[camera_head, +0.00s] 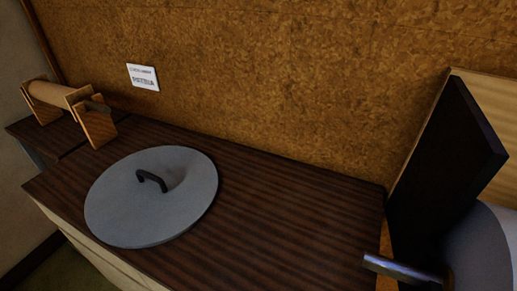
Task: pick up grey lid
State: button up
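The grey lid (125,207) is a round, flat disc with a dark arched handle (151,181) standing up near its middle. It lies flat on the dark striped wooden top (290,220), left of the picture's middle. Its front left edge is close to the front edge of the top. Whether anything lies under the lid cannot be seen. I cannot make out my gripper in the head view, and nothing touches the lid.
A wooden stand with a roller (60,95) is at the back left. At the right are a tall dark board (445,160), a metal bar (398,268) and a grey rounded shape (485,250). The top right of the lid is clear.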

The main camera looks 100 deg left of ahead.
aim_at(150, 197)
jog(key=k, duration=1.9)
jog(key=u, duration=2.65)
jog(key=i, duration=0.5)
jog(key=z, duration=0.05)
